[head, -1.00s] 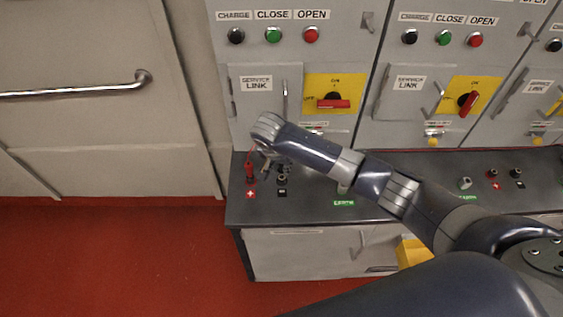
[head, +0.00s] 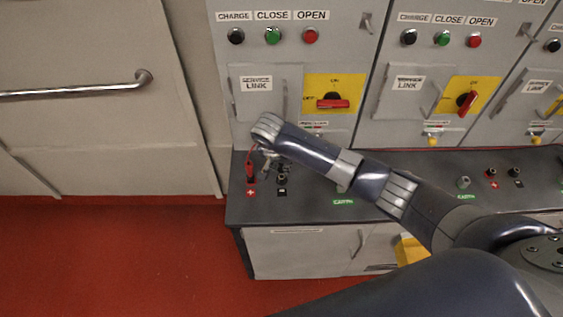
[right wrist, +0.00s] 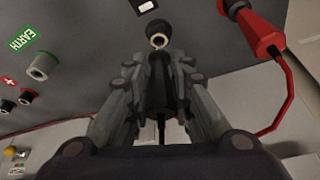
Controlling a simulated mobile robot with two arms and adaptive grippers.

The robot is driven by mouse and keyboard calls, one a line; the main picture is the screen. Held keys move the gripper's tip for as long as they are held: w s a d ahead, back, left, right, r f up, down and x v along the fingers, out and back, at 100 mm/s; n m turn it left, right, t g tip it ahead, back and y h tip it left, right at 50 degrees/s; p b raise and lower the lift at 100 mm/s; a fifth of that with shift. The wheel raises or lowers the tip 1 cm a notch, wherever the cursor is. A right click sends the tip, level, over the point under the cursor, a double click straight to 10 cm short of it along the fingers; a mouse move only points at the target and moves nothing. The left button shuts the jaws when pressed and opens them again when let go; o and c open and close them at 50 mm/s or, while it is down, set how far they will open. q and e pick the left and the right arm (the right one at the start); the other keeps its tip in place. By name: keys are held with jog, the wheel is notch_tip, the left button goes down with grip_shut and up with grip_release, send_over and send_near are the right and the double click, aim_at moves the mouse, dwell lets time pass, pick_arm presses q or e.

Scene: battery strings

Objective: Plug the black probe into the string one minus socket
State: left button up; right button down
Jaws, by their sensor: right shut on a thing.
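My right gripper (head: 268,163) is over the left end of the dark ledge, close to the minus socket (head: 282,179) of the leftmost panel. In the right wrist view its fingers (right wrist: 158,85) are shut on the black probe (right wrist: 158,98), which lies between them, partly hidden. The minus socket (right wrist: 158,38) shows as a light ring just beyond the probe's front end. I cannot tell whether the tip touches it. The minus label (right wrist: 147,6) is behind the socket. My left gripper is not in view.
A red probe (head: 250,170) stands at the plus label (head: 250,194), close left of my gripper; its red cable (right wrist: 290,85) loops beside it. The earth socket (right wrist: 42,65) and EARTH label (head: 343,202) are to the right in the head view. Panels with switches rise behind.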

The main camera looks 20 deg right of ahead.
aim_at(281, 170)
jog(key=shift+f+b, duration=0.75)
jog(key=shift+f, duration=1.05)
jog(key=c, duration=1.3)
grip_release()
jog(key=shift+c, duration=0.2)
jog(key=shift+r, duration=0.15)
jog(key=v, duration=1.1)
jog(key=shift+r, duration=0.4)
jog(key=shift+s+a, duration=0.1)
jog(key=shift+s, duration=0.05)
